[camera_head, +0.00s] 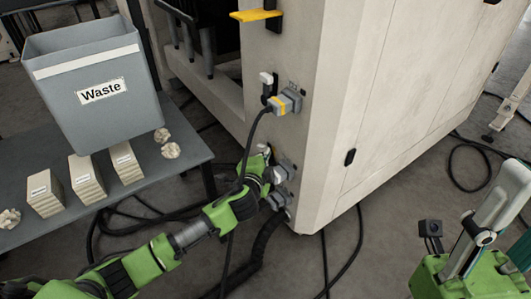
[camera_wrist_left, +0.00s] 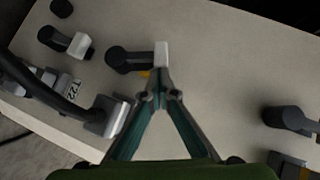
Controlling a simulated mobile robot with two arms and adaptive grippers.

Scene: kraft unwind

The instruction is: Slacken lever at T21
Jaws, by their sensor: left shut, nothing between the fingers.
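My left gripper (camera_head: 266,160) is low at the cabinet corner, among its connectors. In the left wrist view its fingers (camera_wrist_left: 160,92) meet at the tips, shut and empty. Just beyond the tips is a dark lever (camera_wrist_left: 128,59) with a pale end (camera_wrist_left: 161,54) and a bit of yellow behind it. I cannot tell whether the tips touch it. A T22 label (camera_wrist_left: 75,88) shows beside a grey cable plug (camera_wrist_left: 108,116); no T21 label is readable. Part of my right arm is at lower right in the head view; its fingers are not clear.
Another pale-ended lever (camera_wrist_left: 70,41) and a dark lever (camera_wrist_left: 288,118) are on the panel. A grey plug (camera_head: 286,101) sits higher on the cabinet (camera_head: 350,90). Dark cables hang beside my left arm. A table (camera_head: 190,146) with a waste bin (camera_head: 95,85) stands left.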

